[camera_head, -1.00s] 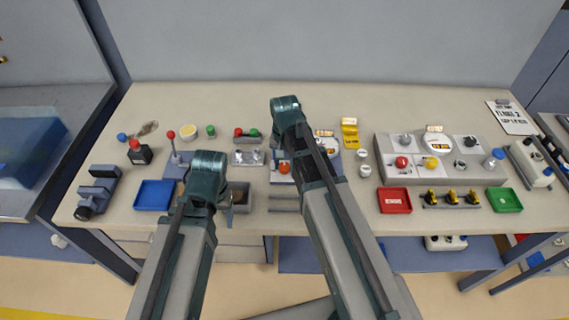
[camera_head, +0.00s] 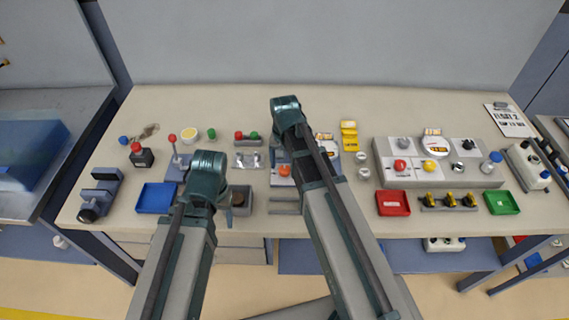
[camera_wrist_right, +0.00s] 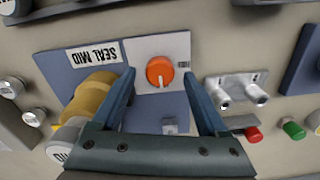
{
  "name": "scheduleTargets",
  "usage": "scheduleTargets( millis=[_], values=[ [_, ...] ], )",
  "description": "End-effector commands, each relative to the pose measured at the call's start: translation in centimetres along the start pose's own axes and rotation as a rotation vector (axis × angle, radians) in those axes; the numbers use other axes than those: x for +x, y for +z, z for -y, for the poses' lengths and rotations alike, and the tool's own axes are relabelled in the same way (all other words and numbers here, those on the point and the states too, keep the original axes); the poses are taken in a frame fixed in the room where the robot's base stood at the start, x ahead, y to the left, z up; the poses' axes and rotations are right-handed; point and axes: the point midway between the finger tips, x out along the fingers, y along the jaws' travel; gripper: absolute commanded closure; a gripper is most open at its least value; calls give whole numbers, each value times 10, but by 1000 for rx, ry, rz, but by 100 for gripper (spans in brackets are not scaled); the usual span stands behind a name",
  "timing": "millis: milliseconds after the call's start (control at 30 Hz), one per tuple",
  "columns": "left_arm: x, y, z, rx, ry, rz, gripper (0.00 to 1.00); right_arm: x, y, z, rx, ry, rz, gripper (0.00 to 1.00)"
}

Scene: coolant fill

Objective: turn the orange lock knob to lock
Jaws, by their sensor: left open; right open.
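The orange lock knob (camera_wrist_right: 160,71) sits on a white plate on a blue-grey panel (camera_wrist_right: 147,109) beside a "SEAL MID" label. A pale mark on the knob points down in the right wrist view. My right gripper (camera_wrist_right: 159,74) is open, its two blue fingers showing on either side of the knob, apart from it. I cannot tell how far the fingertips are above the panel. In the head view the knob (camera_head: 284,170) shows just left of my right arm, which hides part of the panel. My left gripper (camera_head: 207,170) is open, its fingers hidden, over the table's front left.
A yellow cylinder (camera_wrist_right: 90,95) stands close to the left finger in the right wrist view. Silver fittings (camera_wrist_right: 238,91) lie right of the panel. A blue tray (camera_head: 156,197), a red tray (camera_head: 393,202) and a switch panel (camera_head: 438,163) are on the table.

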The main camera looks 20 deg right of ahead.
Motion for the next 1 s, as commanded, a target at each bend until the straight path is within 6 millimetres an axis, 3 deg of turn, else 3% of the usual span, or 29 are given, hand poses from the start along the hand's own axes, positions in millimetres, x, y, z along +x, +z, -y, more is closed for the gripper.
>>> scheduleTargets(
  millis=[33,700,1000],
  values=[
    [-12,1,1,0,0,0,34,-12,0,0,0,0,0,24],
    [-111,6,11,0,0,0,34,-112,0,0,1,0,0,24],
    [-122,7,12,-5,1,0,34,-123,0,0,1,0,0,24]
  ],
)
